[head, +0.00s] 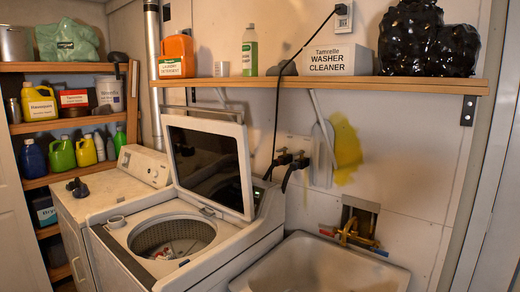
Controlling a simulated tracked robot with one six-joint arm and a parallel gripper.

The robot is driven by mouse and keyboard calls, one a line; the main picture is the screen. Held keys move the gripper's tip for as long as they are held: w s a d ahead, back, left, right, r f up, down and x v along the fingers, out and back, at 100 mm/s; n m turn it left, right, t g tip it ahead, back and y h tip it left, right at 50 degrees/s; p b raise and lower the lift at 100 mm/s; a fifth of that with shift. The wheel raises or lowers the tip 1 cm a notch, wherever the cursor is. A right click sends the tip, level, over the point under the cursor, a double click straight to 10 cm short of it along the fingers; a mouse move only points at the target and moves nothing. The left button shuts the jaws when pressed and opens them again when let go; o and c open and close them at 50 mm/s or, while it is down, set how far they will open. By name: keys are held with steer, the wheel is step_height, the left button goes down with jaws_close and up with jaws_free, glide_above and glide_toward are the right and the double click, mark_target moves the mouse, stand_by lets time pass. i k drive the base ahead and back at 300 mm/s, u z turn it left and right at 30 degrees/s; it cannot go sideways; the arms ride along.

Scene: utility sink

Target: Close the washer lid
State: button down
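The washer (185,272) is a white top-loader in the middle of the head view. Its lid (208,160) stands open, tilted up and back, with a pale frame around a dark glass panel. The round drum opening (172,237) below it is uncovered, and some red and white items show inside. My gripper is not in view.
A white utility sink (322,270) stands right of the washer. A second white appliance (90,200) stands to the left. A wooden shelf (400,84) with an orange jug (176,55) and a washer cleaner box (335,60) runs above the lid. Hoses hang behind.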

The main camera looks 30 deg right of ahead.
mark_target(209, 161)
steer(key=z, duration=0.05)
steer(key=i, duration=0.95)
steer(key=u, duration=0.1)
